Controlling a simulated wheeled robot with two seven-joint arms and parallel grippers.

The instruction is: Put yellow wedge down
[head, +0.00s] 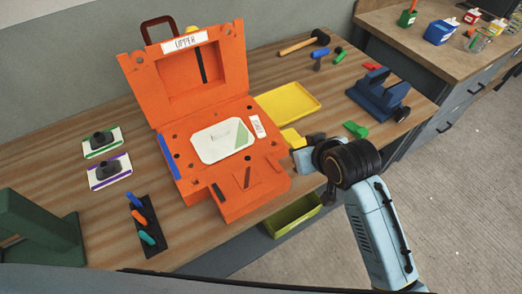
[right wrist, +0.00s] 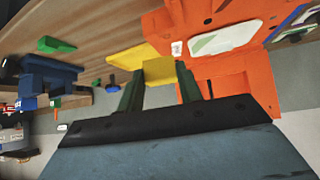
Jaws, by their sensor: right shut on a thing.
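The yellow wedge (right wrist: 158,71) is between the fingers of my right gripper (right wrist: 158,84) in the right wrist view. In the head view the wedge (head: 292,138) shows as a small yellow piece beside the orange mould's right edge, partly hidden by my right gripper (head: 304,144). My right gripper is shut on it. A shallow yellow tray (head: 288,102) lies on the bench just behind it and also shows in the right wrist view (right wrist: 127,57). I cannot tell whether the wedge touches the bench. My left gripper is not in view.
The open orange mould (head: 185,160), with its raised half marked UPPER, stands left of my right gripper. A blue clamp-like fixture (head: 378,95) and a green wedge (head: 355,129) lie to the right. A mallet (head: 305,42) lies behind. A green bin (head: 292,214) hangs below the front edge.

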